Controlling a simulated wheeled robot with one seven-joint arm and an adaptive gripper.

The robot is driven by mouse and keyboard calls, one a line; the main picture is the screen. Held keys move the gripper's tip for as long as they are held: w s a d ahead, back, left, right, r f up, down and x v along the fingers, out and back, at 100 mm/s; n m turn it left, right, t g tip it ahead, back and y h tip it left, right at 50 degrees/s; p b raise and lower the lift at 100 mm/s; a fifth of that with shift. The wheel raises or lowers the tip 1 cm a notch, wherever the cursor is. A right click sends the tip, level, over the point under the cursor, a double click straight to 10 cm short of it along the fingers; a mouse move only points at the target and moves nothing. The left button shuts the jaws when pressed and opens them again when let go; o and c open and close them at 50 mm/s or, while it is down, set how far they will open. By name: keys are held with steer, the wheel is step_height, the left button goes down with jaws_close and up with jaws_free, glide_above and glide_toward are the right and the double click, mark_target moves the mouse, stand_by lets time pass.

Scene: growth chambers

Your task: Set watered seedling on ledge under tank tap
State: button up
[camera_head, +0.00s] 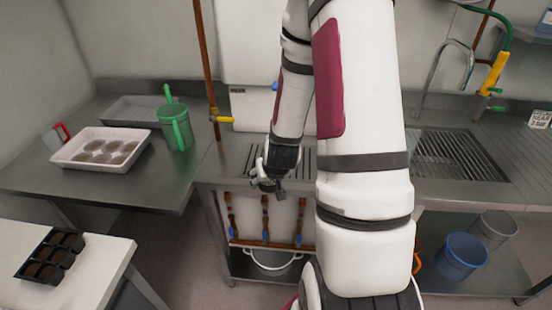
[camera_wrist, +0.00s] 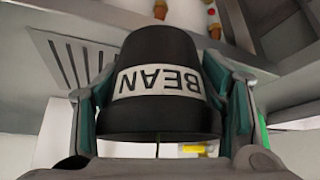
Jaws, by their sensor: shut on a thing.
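A black pot (camera_wrist: 158,75) with a white label reading BEAN fills the middle of the wrist view, its lettering upside down in the picture. My gripper (camera_head: 268,184) is shut on the pot, with a green-padded finger on each side. The plant itself does not show clearly, and I cannot make out the pot in the head view. The gripper is at the front of the slotted ledge (camera_head: 308,158) below the white tank (camera_head: 252,105). The slots also show in the wrist view (camera_wrist: 70,62). A bit of blue, possibly the tank tap (camera_head: 275,87), shows beside my arm.
A copper pipe with a yellow-handled valve (camera_head: 222,119) stands left of the ledge. A green watering can (camera_head: 176,128) and a pale tray (camera_head: 75,157) of round pots are on the left counter. A black cell tray (camera_head: 50,257) sits front left. My arm hides the middle of the counter.

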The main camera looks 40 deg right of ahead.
steer(key=s+d+r+m+g+h+p, duration=0.15)
steer(key=s+d+m, duration=0.25)
steer(key=s+d, duration=0.75)
steer(key=w+b, duration=0.1)
steer(key=b, duration=0.3)
steer(key=w+d+f+b, duration=0.1)
steer(key=w+b, duration=0.1)
steer(key=b, duration=0.2)
steer(key=w+d, duration=0.1)
steer(key=w, duration=0.2)
steer(key=w+d, duration=0.1)
steer(key=w, duration=0.2)
steer(key=w+d, duration=0.1)
steer(key=w, duration=0.2)
steer(key=shift+d+f+b, duration=0.35)
steer(key=shift+f, duration=0.05)
steer(key=shift+w+d+f, duration=0.1)
steer(key=shift+w+f, duration=0.05)
steer(key=shift+f, duration=0.75)
steer(key=shift+w+d+f, duration=0.1)
steer(key=shift+w+f, duration=0.05)
steer(key=shift+f, duration=0.75)
steer(key=shift+f, duration=0.15)
steer(key=o, duration=1.5)
